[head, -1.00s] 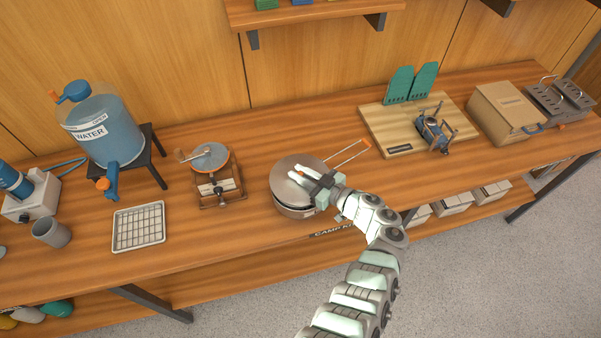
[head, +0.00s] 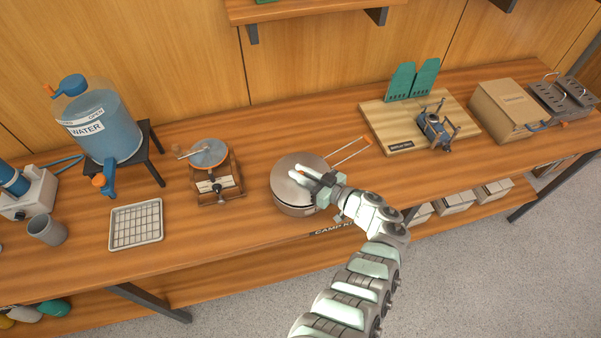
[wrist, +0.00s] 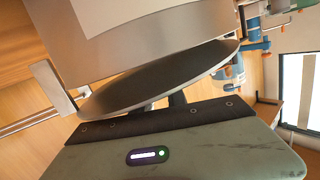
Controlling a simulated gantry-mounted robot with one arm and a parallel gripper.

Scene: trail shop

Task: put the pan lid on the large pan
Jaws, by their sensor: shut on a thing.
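The large pan (head: 290,208) is a round metal pan on the wooden counter. Its wire handle (head: 345,152) with an orange end points to the back right. The grey pan lid (head: 291,180) lies over the pan's mouth, at or very near the rim, and covers its inside. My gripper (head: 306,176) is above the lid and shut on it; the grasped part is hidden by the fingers. In the wrist view, the lid (wrist: 165,78) is a dark disc close against the pan's metal side (wrist: 150,48). I cannot tell if it touches all round.
A grinder with a crank (head: 216,178) stands left of the pan, with a wire-grid tray (head: 136,244) beyond it. A cutting board (head: 378,122) holding a small blue stove (head: 434,130) lies to the right. The counter (head: 262,245) around the pan is clear.

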